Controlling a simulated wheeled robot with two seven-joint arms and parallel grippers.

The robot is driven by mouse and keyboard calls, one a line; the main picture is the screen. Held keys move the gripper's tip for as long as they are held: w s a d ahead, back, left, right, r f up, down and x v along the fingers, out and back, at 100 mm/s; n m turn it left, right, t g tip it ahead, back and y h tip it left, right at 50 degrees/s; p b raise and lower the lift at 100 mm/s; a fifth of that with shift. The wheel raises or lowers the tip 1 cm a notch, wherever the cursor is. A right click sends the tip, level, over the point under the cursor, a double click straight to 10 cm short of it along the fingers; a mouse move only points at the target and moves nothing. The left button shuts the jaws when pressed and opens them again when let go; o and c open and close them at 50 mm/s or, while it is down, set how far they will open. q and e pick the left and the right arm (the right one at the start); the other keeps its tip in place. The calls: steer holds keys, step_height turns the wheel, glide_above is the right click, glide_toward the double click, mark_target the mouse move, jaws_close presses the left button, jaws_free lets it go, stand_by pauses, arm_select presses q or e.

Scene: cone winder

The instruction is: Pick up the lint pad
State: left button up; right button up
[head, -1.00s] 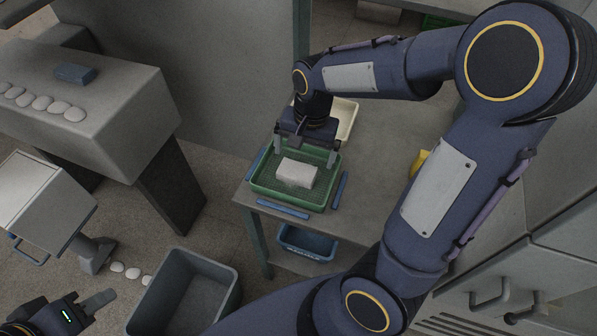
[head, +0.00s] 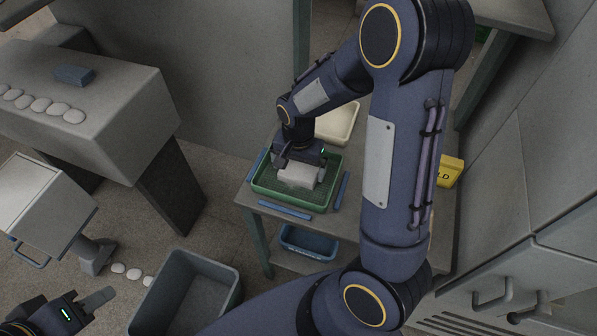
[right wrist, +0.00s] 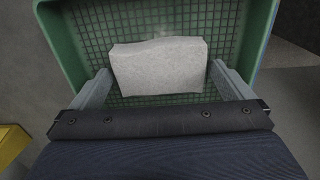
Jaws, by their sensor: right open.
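The lint pad (head: 296,178) is a pale grey, soft-looking block lying in a green mesh-floored tray (head: 285,199) on the bench. It also shows in the right wrist view (right wrist: 158,65), flat on the mesh. My right gripper (head: 300,173) is over the tray, its fingers apart. In the right wrist view the right gripper (right wrist: 159,74) has one fingertip on each side of the pad's near part, with small gaps. My left gripper (head: 98,298) is at the bottom left, far from the tray; its finger opening is not clear.
Blue strips (head: 284,211) lie around the tray on the bench (head: 262,208). A cream tray (head: 338,122) stands behind it, and a yellow box (head: 450,171) to the right. A blue bin (head: 308,243) sits below. A grey tub (head: 185,295) stands on the floor, front left.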

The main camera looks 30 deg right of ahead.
steer(key=shift+c, duration=0.4)
steer(key=c, duration=0.6)
steer(key=shift+r, duration=0.1)
